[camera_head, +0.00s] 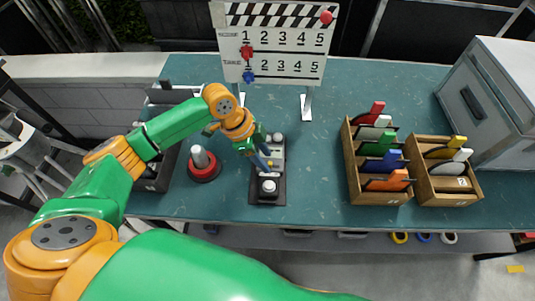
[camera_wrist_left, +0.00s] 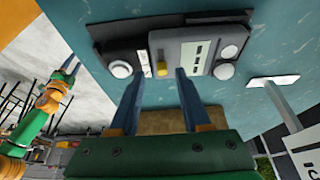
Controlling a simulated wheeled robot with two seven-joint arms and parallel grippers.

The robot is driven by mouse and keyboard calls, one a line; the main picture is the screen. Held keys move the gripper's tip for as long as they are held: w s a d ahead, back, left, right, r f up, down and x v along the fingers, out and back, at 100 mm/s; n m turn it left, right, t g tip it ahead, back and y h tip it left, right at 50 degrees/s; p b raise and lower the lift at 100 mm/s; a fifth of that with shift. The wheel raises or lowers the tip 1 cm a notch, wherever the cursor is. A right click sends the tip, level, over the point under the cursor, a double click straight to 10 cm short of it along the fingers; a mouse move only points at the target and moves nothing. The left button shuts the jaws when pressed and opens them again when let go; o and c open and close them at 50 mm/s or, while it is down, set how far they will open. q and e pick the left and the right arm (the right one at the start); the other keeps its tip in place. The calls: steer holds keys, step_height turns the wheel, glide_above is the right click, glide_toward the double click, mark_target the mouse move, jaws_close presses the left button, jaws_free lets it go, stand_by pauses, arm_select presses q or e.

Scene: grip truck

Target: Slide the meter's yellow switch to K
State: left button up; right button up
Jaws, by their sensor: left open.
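The meter, a grey case on a dark base, lies on the teal bench; it shows in the head view (camera_head: 277,157) and the left wrist view (camera_wrist_left: 205,52). Its yellow switch (camera_wrist_left: 162,69) sits by a white letter strip; I cannot read the letters. The switch is hidden in the head view. My left gripper (camera_head: 265,164) is over the meter. In the left wrist view its open fingers (camera_wrist_left: 159,76) appear on either side of the switch; contact cannot be told. What looks like my right gripper (camera_wrist_left: 70,66) is small at the left, away from the meter.
A red-based post (camera_head: 204,166) and a dark tray (camera_head: 157,176) stand left of the meter. A clapperboard (camera_head: 275,45) stands behind. Wooden boxes (camera_head: 355,176) with coloured items and a grey case (camera_head: 480,110) are at right. Bench between meter and boxes is clear.

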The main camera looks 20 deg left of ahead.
arm_select(q)
steer(key=shift+s+d+f, duration=0.1)
steer(key=shift+d+f, duration=0.2)
steer(key=shift+f, duration=0.35)
steer(key=shift+w+f, duration=0.2)
steer(key=shift+w, duration=0.2)
steer(key=c, duration=0.6)
steer(key=shift+s+r, duration=0.1)
steer(key=shift+s, duration=0.05)
jaws_close()
